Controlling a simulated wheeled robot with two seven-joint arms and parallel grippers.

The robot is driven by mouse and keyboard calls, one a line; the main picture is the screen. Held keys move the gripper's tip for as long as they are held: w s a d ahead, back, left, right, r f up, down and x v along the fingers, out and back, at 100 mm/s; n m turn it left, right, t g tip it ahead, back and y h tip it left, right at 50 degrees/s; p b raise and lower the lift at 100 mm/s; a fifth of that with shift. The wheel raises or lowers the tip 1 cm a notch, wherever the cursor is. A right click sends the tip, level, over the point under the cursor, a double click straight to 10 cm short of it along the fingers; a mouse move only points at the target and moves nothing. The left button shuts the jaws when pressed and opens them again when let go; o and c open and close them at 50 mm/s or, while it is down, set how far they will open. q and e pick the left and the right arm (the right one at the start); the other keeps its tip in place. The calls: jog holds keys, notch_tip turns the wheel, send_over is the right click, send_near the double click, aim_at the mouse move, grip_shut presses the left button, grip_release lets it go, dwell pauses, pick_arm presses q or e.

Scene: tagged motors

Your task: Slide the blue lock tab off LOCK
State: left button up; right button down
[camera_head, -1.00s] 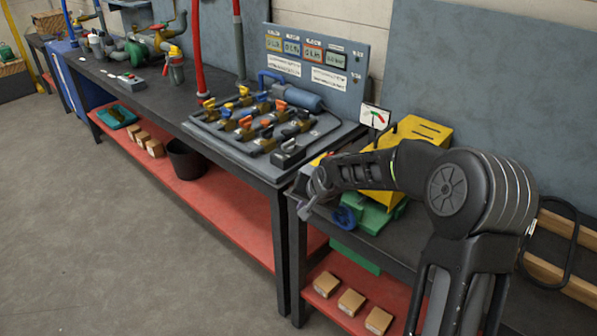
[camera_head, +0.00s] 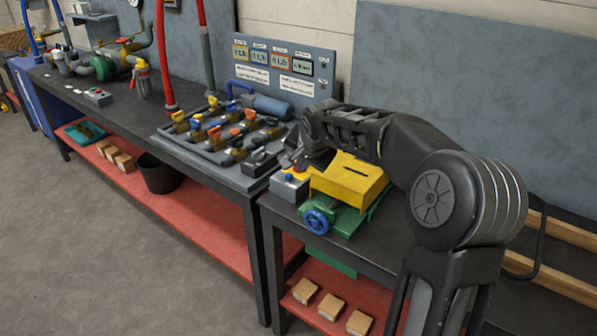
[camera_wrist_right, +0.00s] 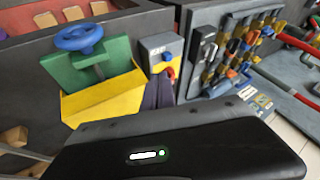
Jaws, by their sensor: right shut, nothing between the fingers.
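A small grey box (camera_head: 289,188) with a yellow part and a red part on it stands at the left end of the near bench. The right wrist view shows this box (camera_wrist_right: 159,48) with a label too small to read. My right gripper (camera_head: 306,162) is shut and empty, just above and behind the grey box in the head view. In the wrist view its dark fingers (camera_wrist_right: 159,92) are close by the box. Whether they touch it is unclear. My left gripper is out of view.
A yellow slotted box (camera_head: 350,180) and a green fixture with a blue handwheel (camera_head: 316,221) stand right beside the grey box. To the left is a board with several coloured valves (camera_head: 215,135). Small cartons (camera_head: 332,306) lie on the red shelf below.

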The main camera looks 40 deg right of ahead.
jog(key=p, duration=0.1)
send_near(287, 182)
jog(key=d+f, duration=0.1)
jog(key=w+d+f, duration=0.1)
jog(key=f, duration=0.1)
jog(key=w+d+f, duration=0.1)
jog(key=shift+w+d+f, duration=0.1)
jog(key=shift+d+f, duration=0.05)
jog(key=shift+d, duration=0.1)
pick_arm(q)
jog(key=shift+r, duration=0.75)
pick_arm(e)
jog(key=shift+w+a, duration=0.1)
jog(key=shift+w, duration=0.05)
jog(key=w, duration=0.1)
jog(key=w+a, duration=0.1)
jog(key=w, duration=0.1)
jog(key=shift+w+b, duration=0.15)
jog(key=shift+b, duration=0.25)
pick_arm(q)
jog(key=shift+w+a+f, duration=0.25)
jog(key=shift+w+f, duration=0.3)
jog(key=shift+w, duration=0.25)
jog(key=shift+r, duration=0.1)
pick_arm(e)
jog(key=shift+r, duration=0.3)
